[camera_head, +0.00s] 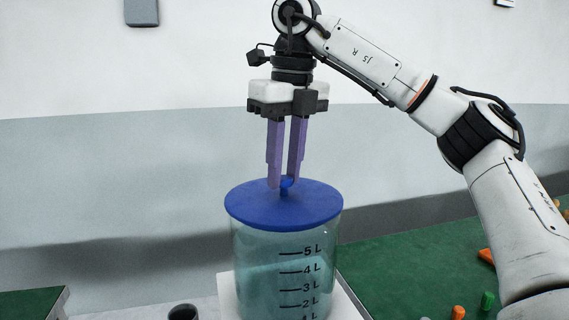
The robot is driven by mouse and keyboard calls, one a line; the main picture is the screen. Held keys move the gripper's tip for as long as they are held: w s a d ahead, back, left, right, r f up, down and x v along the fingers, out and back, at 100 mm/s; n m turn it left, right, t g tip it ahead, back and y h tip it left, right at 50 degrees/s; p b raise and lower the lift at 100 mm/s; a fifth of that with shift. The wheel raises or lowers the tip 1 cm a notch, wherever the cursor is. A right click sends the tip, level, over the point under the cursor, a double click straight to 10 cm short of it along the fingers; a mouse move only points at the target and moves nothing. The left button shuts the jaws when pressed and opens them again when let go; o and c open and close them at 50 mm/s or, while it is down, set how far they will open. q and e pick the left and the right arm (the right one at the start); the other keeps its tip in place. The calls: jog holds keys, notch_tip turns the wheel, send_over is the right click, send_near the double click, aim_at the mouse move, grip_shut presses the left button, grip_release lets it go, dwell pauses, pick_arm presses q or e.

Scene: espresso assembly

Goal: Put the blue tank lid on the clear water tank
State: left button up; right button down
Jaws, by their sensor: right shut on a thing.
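The blue tank lid (284,207) is at the top of the clear water tank (285,270), covering its mouth in this view. It looks level, but I cannot tell if it rests on the rim or hovers just above it. My right gripper (287,184) points straight down above the lid, its purple fingers shut on the lid's small blue knob. The tank has black litre marks and bluish water inside; its bottom is out of the frame. My left gripper is not in view.
The tank stands on a white base (346,301). A green surface (390,265) lies to the right, with small orange (458,312) and green (488,300) pieces. A dark round cup-like thing (183,312) is at the lower left. A grey wall is behind.

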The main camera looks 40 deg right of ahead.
jog(key=shift+f, duration=0.1)
dwell(0.4)
jog(key=shift+p, duration=0.3)
jog(key=shift+f, duration=0.1)
dwell(0.6)
jog(key=shift+f, duration=0.4)
dwell(0.4)
jog(key=shift+f, duration=0.45)
dwell(1.2)
jog(key=c, duration=1.1)
grip_release()
